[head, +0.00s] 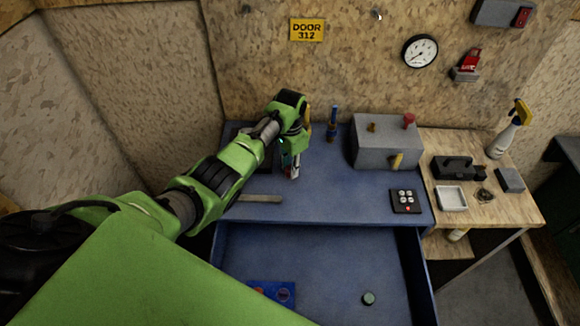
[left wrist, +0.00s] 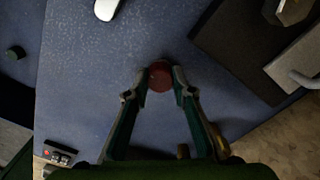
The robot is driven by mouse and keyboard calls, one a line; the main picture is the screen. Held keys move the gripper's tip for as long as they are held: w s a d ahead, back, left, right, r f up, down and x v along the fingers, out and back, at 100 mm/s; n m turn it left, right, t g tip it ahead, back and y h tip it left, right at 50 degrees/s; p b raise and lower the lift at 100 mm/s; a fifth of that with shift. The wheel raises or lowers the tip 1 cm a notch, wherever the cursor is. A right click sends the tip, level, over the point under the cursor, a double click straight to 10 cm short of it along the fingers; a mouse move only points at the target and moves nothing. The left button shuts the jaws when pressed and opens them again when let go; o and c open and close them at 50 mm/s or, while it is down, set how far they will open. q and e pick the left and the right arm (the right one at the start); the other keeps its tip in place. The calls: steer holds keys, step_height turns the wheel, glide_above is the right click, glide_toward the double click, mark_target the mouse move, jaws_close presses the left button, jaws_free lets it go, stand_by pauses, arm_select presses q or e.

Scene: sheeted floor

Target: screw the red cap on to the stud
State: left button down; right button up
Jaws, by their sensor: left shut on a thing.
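My left gripper (head: 292,172) points down over the blue worktop, left of the grey box. In the left wrist view its two fingertips (left wrist: 160,84) are closed on the sides of the round red cap (left wrist: 160,75). In the head view the cap is mostly hidden by the fingers. I cannot clearly make out the stud; a small brass fitting (head: 371,127) shows on top of the grey box (head: 385,150), apart from the cap. My right gripper is not in view.
A slim blue upright thing (head: 334,115) stands right of my gripper. The box carries a red knob (head: 409,119) and a yellow lever (head: 397,161). A button pad (head: 405,201) and a flat grey bar (head: 260,198) lie nearer. The worktop's middle front is clear.

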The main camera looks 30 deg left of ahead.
arm_select(q)
steer(key=m, duration=0.3)
steer(key=shift+w+d+r, duration=0.1)
steer(key=c, duration=1.6)
jaws_free()
steer(key=shift+c, duration=0.2)
steer(key=shift+c, duration=0.9)
